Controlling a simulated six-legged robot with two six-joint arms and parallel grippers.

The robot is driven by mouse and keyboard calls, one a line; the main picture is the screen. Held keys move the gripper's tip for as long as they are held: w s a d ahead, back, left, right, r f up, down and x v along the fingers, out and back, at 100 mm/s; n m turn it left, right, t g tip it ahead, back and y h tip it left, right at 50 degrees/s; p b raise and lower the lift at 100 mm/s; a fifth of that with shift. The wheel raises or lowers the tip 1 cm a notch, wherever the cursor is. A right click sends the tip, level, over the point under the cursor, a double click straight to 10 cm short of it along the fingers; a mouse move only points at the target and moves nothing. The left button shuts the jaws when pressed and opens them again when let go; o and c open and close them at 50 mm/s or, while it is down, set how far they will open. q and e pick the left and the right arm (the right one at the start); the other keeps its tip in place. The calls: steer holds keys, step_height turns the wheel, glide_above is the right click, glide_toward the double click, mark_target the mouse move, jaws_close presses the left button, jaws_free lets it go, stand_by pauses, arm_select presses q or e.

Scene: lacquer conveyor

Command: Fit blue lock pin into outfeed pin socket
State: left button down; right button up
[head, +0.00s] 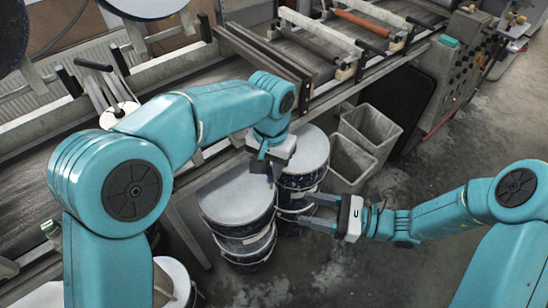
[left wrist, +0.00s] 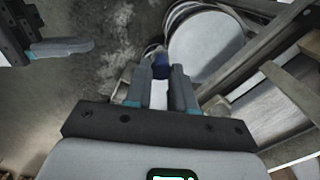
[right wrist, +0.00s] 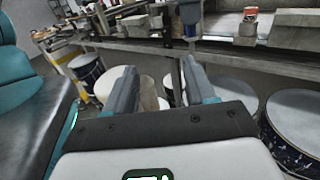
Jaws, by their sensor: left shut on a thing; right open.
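My left gripper (head: 267,160) is shut on the blue lock pin, above the drums beside the conveyor. In the left wrist view a small dark-blue part of the pin (left wrist: 161,71) shows at the fingertips; the fingers hide much of the rest. My right gripper (head: 312,210) is open and empty, lower and to the right of the left one. In the right wrist view its two fingers (right wrist: 160,85) stand apart with nothing between them. I cannot make out the outfeed pin socket for certain in any view.
Pale-lidded drums (head: 237,199) stand on the floor below the grippers. Two grey bins (head: 370,130) are behind them. The conveyor frame (head: 330,97) with rollers runs along the back, ending near a control panel (head: 462,65). The floor at the right is open.

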steer(key=w+d+f+n+g, duration=0.2)
steer(key=w+f+n+g, duration=0.2)
steer(key=w+g, duration=0.3)
arm_select(q)
steer(key=s+a+f+m, duration=0.2)
steer(key=f+m, duration=0.4)
steer(key=m, duration=0.6)
steer(key=shift+a+f, duration=0.25)
steer(key=shift+a, duration=0.25)
arm_select(e)
steer(key=a+f, duration=0.1)
steer(key=a, duration=1.2)
steer(key=shift+s+a+f, duration=0.15)
steer(key=shift+s, duration=0.25)
steer(key=shift+c, duration=0.3)
